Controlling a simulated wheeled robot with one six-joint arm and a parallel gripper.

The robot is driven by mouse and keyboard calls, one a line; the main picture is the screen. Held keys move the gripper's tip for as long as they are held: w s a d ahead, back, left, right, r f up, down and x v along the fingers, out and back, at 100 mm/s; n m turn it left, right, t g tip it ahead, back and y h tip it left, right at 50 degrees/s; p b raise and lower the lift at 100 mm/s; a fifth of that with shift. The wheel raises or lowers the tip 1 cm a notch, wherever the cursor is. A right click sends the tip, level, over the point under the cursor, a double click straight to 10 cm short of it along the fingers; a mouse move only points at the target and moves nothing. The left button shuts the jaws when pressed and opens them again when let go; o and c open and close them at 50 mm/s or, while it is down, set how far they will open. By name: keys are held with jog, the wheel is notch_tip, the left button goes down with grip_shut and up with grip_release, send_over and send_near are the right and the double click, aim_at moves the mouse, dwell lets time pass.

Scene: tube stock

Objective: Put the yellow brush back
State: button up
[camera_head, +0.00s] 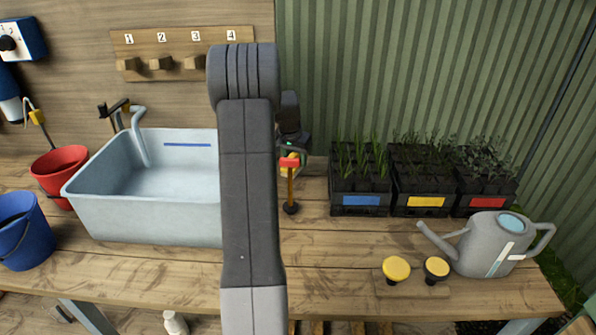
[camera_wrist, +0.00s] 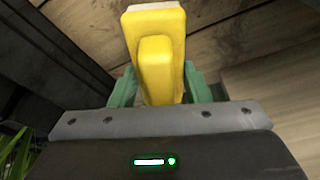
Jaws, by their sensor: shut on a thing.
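My gripper (camera_wrist: 162,90) is shut on the yellow brush (camera_wrist: 160,45), which fills the gap between the green fingers in the wrist view. A pale strip shows along its far end. In the head view, my gripper (camera_head: 291,146) is behind the sink's right side, partly hidden by my arm. Only a small pale-yellow patch of the brush (camera_head: 284,172) shows below it, beside an upright stand with a red top (camera_head: 290,161) and dark foot. I cannot tell whether brush and stand touch.
A numbered peg board (camera_head: 180,50) hangs on the wall, its right end partly hidden by my arm. The sink (camera_head: 130,220) is left. Black plant trays (camera_head: 360,205) stand right, and a grey watering can (camera_head: 490,245) with two yellow-topped knobs stands at front right.

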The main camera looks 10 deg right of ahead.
aim_at(293, 155)
jog(key=shift+f, duration=2)
jog(key=shift+f, duration=0.1)
jog(key=o, duration=1)
jog(key=shift+c, duration=0.2)
jog(key=v, duration=1.2)
